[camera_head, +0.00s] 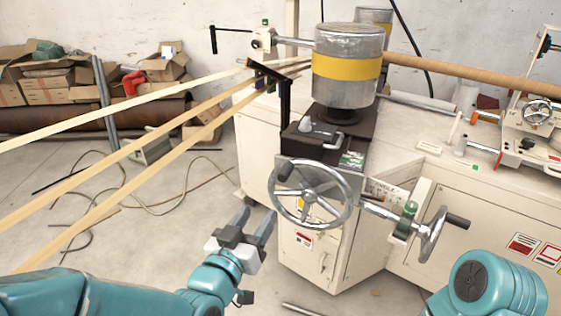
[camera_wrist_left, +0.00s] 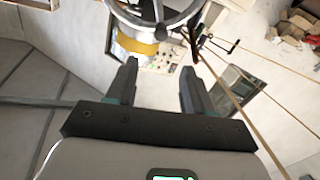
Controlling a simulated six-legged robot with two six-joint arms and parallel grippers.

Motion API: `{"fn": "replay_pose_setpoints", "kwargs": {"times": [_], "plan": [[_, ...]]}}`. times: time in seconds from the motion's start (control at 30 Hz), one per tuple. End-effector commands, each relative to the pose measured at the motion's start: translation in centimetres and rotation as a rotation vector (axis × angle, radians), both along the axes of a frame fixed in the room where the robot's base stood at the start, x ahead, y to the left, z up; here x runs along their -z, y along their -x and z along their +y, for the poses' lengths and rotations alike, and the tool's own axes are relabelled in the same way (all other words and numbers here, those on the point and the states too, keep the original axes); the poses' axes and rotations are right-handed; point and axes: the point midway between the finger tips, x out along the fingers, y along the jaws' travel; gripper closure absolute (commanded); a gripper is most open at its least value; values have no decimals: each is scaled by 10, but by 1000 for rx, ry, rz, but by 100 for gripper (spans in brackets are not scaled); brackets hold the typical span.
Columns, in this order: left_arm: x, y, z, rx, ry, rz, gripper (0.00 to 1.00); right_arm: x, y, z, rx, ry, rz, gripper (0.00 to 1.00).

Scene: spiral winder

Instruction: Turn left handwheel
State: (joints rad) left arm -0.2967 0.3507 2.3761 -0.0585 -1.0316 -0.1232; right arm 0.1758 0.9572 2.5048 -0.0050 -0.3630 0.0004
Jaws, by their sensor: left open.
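The left handwheel (camera_head: 309,196) is a large silver spoked wheel with a dark handle knob (camera_head: 286,172) at its upper left. It is mounted on the front of the cream machine. My left gripper (camera_head: 256,217) is open and empty. It is just left of the wheel's rim, apart from it, with its fingers pointing up toward the wheel. In the left wrist view the open fingers (camera_wrist_left: 160,68) have nothing between them, and part of the handwheel (camera_wrist_left: 158,12) shows at the top edge. My right gripper is out of view.
A smaller handwheel (camera_head: 433,235) is at the right on the same shaft. A metal drum with a yellow band (camera_head: 346,66) stands above. Pale strips (camera_head: 110,155) run in from the left. Cables (camera_head: 130,190) lie on the floor. Boxes (camera_head: 60,75) are piled at the back left.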

Motion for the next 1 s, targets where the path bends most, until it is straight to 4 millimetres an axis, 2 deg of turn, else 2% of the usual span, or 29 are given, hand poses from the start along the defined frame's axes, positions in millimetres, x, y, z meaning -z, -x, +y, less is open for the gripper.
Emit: {"fn": "replay_pose_setpoints", "kwargs": {"times": [0.17,0.6,0.8,1.0], "plan": [[0,-25,-10,0,0,0,48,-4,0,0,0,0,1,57],[0,-120,-43,-1,0,-1,48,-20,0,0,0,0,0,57],[0,-143,-50,-1,0,-2,48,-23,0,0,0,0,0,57],[0,-149,-53,0,0,-1,48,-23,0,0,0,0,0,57]]}}
